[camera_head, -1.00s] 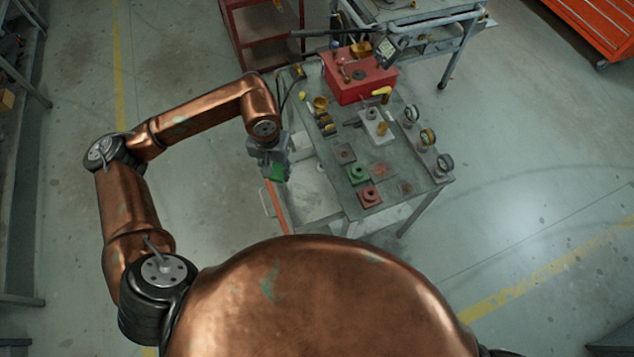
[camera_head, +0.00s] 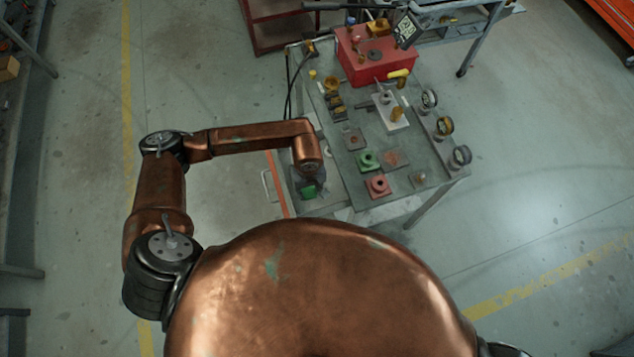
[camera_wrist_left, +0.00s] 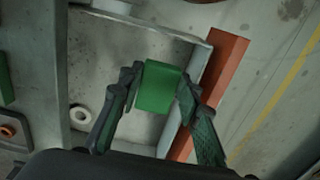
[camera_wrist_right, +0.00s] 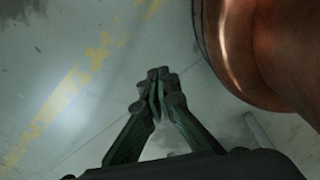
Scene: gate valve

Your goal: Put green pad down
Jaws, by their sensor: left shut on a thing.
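A green pad (camera_wrist_left: 158,87) is held between the fingers of my left gripper (camera_wrist_left: 158,85) in the left wrist view. Behind it is a grey tray (camera_wrist_left: 140,130) with raised walls. In the head view the left gripper (camera_head: 312,188) points down at the table's left side, with a bit of the green pad (camera_head: 309,192) showing at its tip. Whether the pad touches the tray floor I cannot tell. My right gripper (camera_wrist_right: 158,85) has its fingertips together over bare floor in the right wrist view, with nothing seen between them.
The table (camera_head: 345,170) carries a green block with a round boss (camera_head: 368,160), a red one (camera_head: 378,186), a red box (camera_head: 368,60) and several round gauges. An orange strip (camera_head: 278,185) runs along the tray's left edge. A white ring (camera_wrist_left: 80,115) lies in the tray.

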